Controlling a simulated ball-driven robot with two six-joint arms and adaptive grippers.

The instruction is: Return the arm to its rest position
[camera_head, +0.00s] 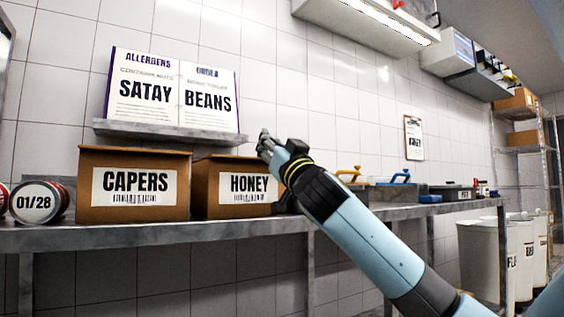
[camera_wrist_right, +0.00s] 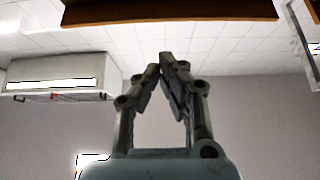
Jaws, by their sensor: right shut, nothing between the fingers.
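My right arm (camera_head: 375,250) reaches up and left from the lower right in the head view. Its gripper (camera_head: 265,138) is in front of the tiled wall, at the upper right of the HONEY box (camera_head: 205,190). The right wrist view shows the gripper's fingertips (camera_wrist_right: 164,62) together, with nothing between them. The CAPERS box (camera_head: 90,212) stands to the left of the HONEY box on the metal shelf. My left gripper does not show in either view.
A metal shelf (camera_head: 150,236) runs along the wall. Above it, an allergen book (camera_head: 150,112) stands on a ledge (camera_head: 165,132). White bins (camera_head: 485,255) stand on the right. A clipboard (camera_head: 414,138) hangs on the wall.

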